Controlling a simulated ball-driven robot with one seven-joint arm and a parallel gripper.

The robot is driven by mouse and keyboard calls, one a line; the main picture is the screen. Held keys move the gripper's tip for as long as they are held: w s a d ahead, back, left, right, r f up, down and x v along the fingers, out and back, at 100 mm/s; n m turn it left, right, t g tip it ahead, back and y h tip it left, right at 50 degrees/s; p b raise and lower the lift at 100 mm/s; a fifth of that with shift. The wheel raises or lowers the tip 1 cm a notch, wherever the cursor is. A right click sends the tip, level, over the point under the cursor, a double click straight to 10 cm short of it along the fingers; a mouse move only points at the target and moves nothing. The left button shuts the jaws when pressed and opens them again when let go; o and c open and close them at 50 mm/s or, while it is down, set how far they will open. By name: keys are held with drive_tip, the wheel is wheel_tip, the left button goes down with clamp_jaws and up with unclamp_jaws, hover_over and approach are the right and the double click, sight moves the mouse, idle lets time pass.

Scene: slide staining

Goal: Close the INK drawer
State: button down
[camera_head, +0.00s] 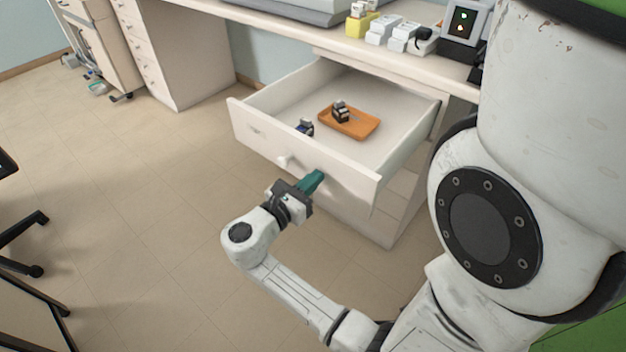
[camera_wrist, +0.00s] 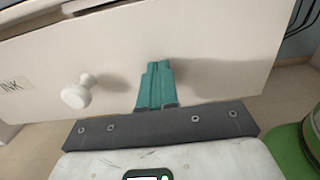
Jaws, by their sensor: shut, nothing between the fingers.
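The INK drawer (camera_head: 255,133) is pulled far out of the white desk in the head view. Its front panel fills the wrist view (camera_wrist: 210,60), with the INK label (camera_wrist: 12,85) at the left. A round white knob (camera_wrist: 78,92) sits on that panel, left of my fingers. My gripper (camera_head: 316,180) has teal fingers, which are shut and empty. In the wrist view the fingertips (camera_wrist: 159,66) point at the panel right of the knob, at or very near its surface; I cannot tell whether they touch.
Inside the drawer are an orange tray (camera_head: 365,130) with a small dark bottle (camera_head: 340,112), and another small bottle (camera_head: 304,128). The desktop (camera_head: 400,55) above holds several boxes and a device (camera_head: 463,24). Chair legs (camera_head: 25,225) stand at the left. Floor before the drawer is open.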

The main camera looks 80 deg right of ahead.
drive_tip(key=p+x, duration=0.4)
drive_tip(key=x, duration=1.3)
drive_tip(key=shift+w, duration=0.1)
drive_tip(key=b, duration=0.6)
approach(389, 123)
drive_tip(key=s+d+r, duration=0.1)
drive_tip(key=d, duration=0.1)
drive_tip(key=s+d+r, duration=0.2)
drive_tip(key=d, duration=0.1)
drive_tip(key=s+d+r, duration=0.1)
drive_tip(key=d, duration=0.1)
drive_tip(key=shift+s+d+r, duration=0.25)
drive_tip(key=shift+s+r, duration=0.1)
drive_tip(key=shift+s, duration=0.05)
drive_tip(key=shift+s+d+r, duration=0.1)
drive_tip(key=shift+s+d, duration=0.1)
drive_tip(key=shift+d, duration=0.2)
drive_tip(key=shift+r, duration=0.1)
drive_tip(key=shift+d, duration=0.1)
drive_tip(key=shift+r, duration=0.1)
